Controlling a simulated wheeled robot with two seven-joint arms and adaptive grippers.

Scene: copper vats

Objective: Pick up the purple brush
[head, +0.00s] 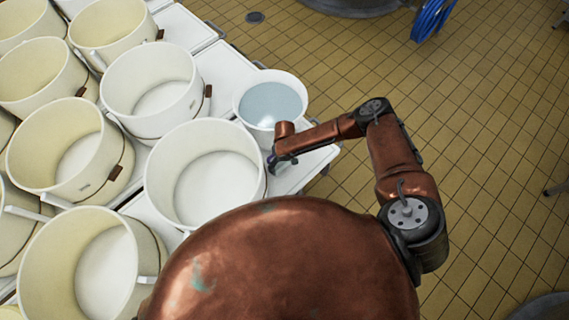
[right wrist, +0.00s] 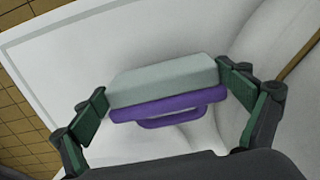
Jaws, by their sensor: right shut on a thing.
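The purple brush (right wrist: 170,103) is in the middle of the right wrist view, with a purple back and handle and a pale grey block of bristles. My right gripper (right wrist: 164,82) has its green fingers on the two ends of the brush and is shut on it. In the head view the right gripper (head: 274,163) is over the near corner of a white table (head: 318,160), between a bucket of water and a large pot. The brush cannot be made out clearly there. My left gripper is not in view.
A white bucket of water (head: 270,102) stands just beyond the right gripper. A large cream pot (head: 206,176) is close on its left, with several more pots behind. Tiled floor (head: 480,130) is open to the right; a blue hose (head: 432,20) is at the top.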

